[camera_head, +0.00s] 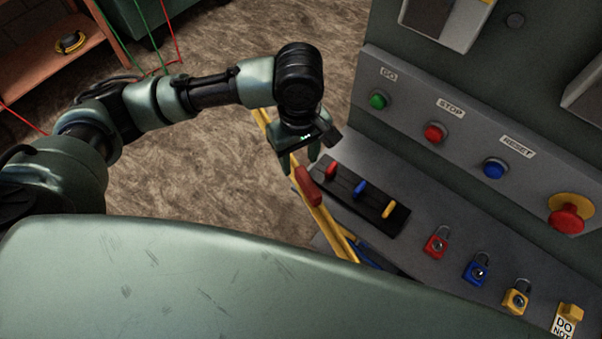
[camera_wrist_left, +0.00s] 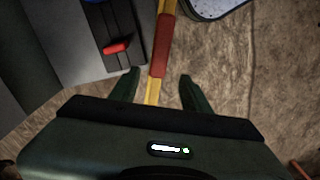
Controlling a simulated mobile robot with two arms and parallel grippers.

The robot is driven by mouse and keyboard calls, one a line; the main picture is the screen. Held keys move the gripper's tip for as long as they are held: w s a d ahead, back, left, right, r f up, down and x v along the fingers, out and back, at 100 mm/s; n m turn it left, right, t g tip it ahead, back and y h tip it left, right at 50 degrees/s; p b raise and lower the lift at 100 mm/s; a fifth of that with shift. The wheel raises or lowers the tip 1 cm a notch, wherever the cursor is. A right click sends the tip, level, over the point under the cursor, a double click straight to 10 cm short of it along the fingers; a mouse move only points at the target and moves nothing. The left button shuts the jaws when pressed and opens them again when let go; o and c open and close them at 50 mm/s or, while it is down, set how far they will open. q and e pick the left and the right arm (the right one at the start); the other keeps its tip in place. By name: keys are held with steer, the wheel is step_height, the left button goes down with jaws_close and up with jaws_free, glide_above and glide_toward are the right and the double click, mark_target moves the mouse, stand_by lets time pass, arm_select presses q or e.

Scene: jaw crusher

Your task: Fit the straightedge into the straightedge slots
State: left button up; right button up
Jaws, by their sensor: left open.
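The straightedge, a long yellow bar with a red grip (camera_head: 308,187), slants down beside the control console in the head view. Its red grip also shows in the left wrist view (camera_wrist_left: 162,47), where the bar runs between my fingers. My left gripper (camera_head: 303,160) is open above the bar, near the red grip. In the left wrist view its fingers (camera_wrist_left: 159,80) lie on either side of the yellow part, with gaps on both sides. I cannot make out the straightedge slots. My right gripper is not in view.
Beside the bar, the console holds a black block (camera_head: 345,184) with red, blue and yellow levers. Red (camera_head: 436,243), blue (camera_head: 477,269) and yellow (camera_head: 516,299) padlocks lie to its right. Push buttons and a red emergency stop (camera_head: 567,218) are above. Brown floor is open on the left.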

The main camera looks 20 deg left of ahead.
mark_target(301, 169)
arm_select(q)
steer(key=f, duration=0.5)
steer(key=shift+d+f, duration=0.2)
steer(key=shift+f, duration=0.15)
jaws_close()
steer(key=shift+w+r, duration=0.1)
steer(key=shift+r, duration=0.05)
stand_by(0.9)
